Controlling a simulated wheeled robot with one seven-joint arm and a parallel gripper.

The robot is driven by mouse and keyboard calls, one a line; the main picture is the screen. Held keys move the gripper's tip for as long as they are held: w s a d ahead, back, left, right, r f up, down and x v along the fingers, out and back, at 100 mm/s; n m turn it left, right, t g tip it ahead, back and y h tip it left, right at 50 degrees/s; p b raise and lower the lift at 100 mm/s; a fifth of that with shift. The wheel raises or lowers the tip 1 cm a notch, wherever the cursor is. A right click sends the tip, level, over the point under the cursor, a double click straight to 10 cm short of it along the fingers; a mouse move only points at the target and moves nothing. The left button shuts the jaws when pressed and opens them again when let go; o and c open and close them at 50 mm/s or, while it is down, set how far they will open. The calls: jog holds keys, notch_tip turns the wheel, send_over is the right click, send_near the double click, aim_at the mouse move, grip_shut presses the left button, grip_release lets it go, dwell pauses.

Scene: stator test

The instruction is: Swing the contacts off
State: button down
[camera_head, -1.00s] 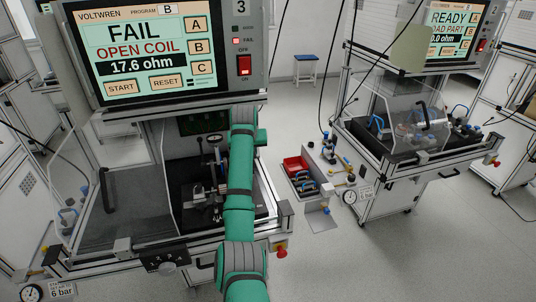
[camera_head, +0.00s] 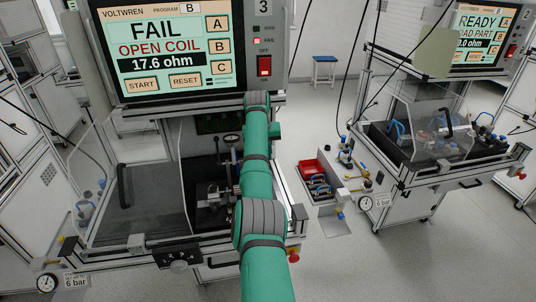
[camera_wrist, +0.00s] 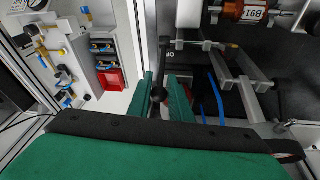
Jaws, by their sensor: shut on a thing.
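In the wrist view my gripper (camera_wrist: 162,95) has its two green fingers closed around a black ball knob (camera_wrist: 158,94), the end of a handle. A copper-wound part with a white label (camera_wrist: 250,14) sits at the top of the wrist view, by a grey metal bracket fixture (camera_wrist: 232,66). In the head view the test fixture (camera_head: 212,196) stands inside the bench enclosure, and my arm covers its right side. My gripper is hidden behind the arm there. The tester screen (camera_head: 165,50) reads FAIL, OPEN COIL, 17.6 ohm.
A clear guard panel (camera_head: 152,180) with a black handle stands left of the fixture. A red bin (camera_head: 312,170) with parts is on a side shelf to the right; it also shows in the wrist view (camera_wrist: 110,78). Blue hoses (camera_wrist: 212,98) run beside my fingers.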

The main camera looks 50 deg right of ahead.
jog(key=shift+d+f, duration=0.1)
dwell(0.3)
jog(key=c, duration=1.8)
grip_release()
jog(key=v, duration=1)
jog(key=shift+s+r, duration=0.1)
jog(key=shift+r, duration=0.3)
